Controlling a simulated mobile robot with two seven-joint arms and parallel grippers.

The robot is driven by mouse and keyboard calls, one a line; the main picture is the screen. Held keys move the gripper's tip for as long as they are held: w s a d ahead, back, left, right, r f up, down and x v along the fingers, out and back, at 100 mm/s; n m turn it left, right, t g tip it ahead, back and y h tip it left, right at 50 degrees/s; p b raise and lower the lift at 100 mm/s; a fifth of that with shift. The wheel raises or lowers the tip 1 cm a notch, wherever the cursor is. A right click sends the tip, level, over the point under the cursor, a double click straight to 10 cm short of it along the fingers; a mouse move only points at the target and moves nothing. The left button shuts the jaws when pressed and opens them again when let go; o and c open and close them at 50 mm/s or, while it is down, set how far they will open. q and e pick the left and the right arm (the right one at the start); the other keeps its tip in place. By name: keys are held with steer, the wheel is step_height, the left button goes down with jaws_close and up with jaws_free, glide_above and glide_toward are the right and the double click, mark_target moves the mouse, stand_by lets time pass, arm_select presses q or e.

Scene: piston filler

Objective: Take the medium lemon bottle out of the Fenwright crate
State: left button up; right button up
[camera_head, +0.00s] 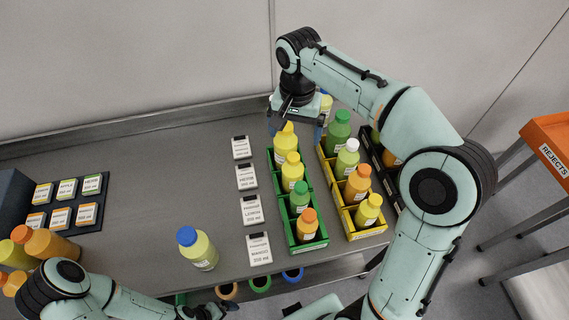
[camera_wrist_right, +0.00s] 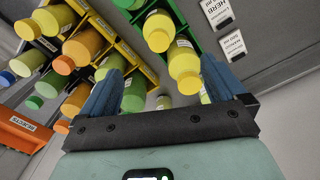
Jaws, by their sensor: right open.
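The green crate (camera_head: 277,190) holds a large yellow bottle (camera_head: 285,147) at its far end, then a smaller yellow bottle (camera_head: 292,173), a green one and an orange one. A yellow crate (camera_head: 378,229) beside it holds green, pale yellow, orange and yellow bottles. I cannot read which crate is Fenwright. My right gripper (camera_head: 296,124) is open above the far end of the green crate. In the right wrist view its fingers (camera_wrist_right: 162,66) are apart, with a yellow bottle (camera_wrist_right: 185,64) beyond them. My left gripper (camera_head: 214,309) is low at the front edge, its jaws unclear.
A dark crate (camera_head: 369,147) stands right of the yellow one, partly behind my right arm. White label blocks (camera_head: 247,177) line the table left of the green crate. A pale yellow bottle with a blue cap (camera_head: 201,253) stands alone. An orange rejects stand (camera_head: 552,140) is at right.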

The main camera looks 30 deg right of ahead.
mark_target(293, 164)
steer(key=f, duration=0.4)
steer(key=s+f+b, duration=0.1)
steer(key=f, duration=0.1)
steer(key=shift+f, duration=0.25)
steer(key=shift+w+f, duration=0.15)
steer(key=shift+f, duration=0.45)
steer(key=f, duration=0.5)
steer(key=shift+a+f+b, duration=0.1)
steer(key=shift+a+b, duration=0.2)
arm_select(q)
steer(key=shift+s+f, duration=1.15)
arm_select(e)
jaws_close()
